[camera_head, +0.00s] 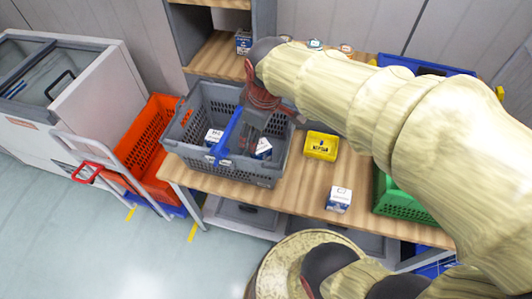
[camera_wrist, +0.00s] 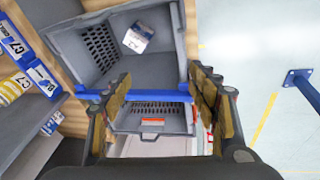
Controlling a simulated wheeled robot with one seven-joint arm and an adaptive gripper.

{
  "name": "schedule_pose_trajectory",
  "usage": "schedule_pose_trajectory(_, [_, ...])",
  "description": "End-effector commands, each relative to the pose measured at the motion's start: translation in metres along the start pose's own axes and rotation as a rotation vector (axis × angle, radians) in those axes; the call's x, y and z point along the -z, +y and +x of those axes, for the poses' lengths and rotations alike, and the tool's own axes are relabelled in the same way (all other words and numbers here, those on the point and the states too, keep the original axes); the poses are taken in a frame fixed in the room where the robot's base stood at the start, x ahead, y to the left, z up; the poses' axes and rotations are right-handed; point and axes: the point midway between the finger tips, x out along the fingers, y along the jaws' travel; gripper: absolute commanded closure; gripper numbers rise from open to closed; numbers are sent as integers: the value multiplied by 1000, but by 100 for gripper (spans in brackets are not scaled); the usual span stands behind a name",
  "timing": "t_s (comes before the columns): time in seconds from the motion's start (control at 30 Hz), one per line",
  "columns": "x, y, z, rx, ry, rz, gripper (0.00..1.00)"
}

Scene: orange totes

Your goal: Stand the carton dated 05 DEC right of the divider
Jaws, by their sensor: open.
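A grey crate (camera_head: 225,170) with a blue divider (camera_head: 229,135) stands on the wooden table. One white and blue carton (camera_head: 214,136) is left of the divider. Another carton (camera_head: 263,149) is right of it, partly hidden by my gripper (camera_head: 252,125). In the wrist view, a carton (camera_wrist: 137,38) sits on the crate floor beyond the divider (camera_wrist: 145,97), apart from the fingers. A third carton (camera_head: 339,199) stands on the table near the front edge. No date is readable. My gripper (camera_wrist: 160,88) is open above the crate, fingers spread near the divider, with nothing between them.
A yellow bin (camera_head: 321,146) is right of the crate. A green crate (camera_head: 400,200) is at the table's right. An orange tote (camera_head: 150,140) is at the left. Shelves (camera_head: 215,55) stand behind. The table is bare between the crate and the front carton.

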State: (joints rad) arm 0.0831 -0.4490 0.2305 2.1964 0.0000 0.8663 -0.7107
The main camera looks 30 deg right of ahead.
Motion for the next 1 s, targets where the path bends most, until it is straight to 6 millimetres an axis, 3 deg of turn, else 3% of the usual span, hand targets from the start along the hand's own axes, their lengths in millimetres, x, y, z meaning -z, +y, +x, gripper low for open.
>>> schedule_pose_trajectory(0.1, [-16, -28, -34, -34, 69, 211, 41])
schedule_pose_trajectory(0.3, [-42, -62, -61, -44, 159, 500, 41])
schedule_pose_trajectory(0.5, [-52, -74, -68, -39, 196, 624, 41])
schedule_pose_trajectory(1.0, [-53, -74, -68, -38, 196, 632, 41])
